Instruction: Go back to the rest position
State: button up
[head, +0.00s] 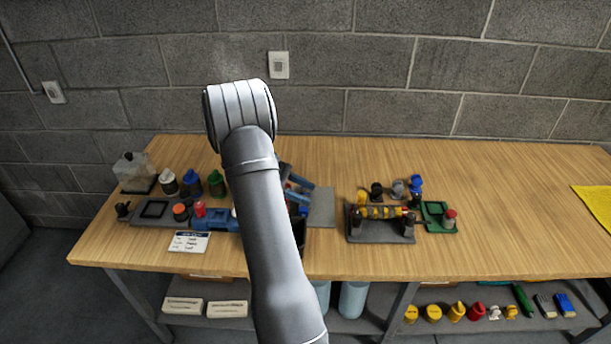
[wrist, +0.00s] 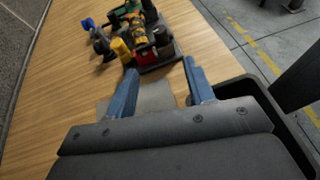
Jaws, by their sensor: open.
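My gripper (wrist: 160,66) shows in the wrist view as two blue fingers spread apart, with nothing between them. It is over the wooden table (wrist: 75,75), above a flat grey pad (wrist: 155,97). In the head view my arm covers most of the gripper, and only some blue parts show to the right of the arm. The grey pad also shows there (head: 321,207). How high the gripper is cannot be told.
A black bin (wrist: 262,92) is close on the gripper's right in the wrist view. In the head view, bottles (head: 191,182), a blue tool (head: 213,223) and a label card (head: 189,242) are left of my arm. The rack (head: 380,235) is right. The table's right side is mostly clear.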

jog(key=x, duration=1.7)
jog(key=shift+d, duration=0.2)
jog(key=shift+w+a, duration=0.1)
jog(key=shift+n+t, duration=0.9)
jog(key=shift+t, duration=0.2)
jog(key=v, duration=1.7)
jog(key=n+t+y, duration=0.1)
jog(key=n+y, duration=0.1)
jog(key=y, duration=0.2)
send_near(355, 215)
jog(key=x, duration=0.2)
jog(key=shift+d+f+t, duration=0.3)
jog(key=shift+d, duration=0.4)
dwell(0.4)
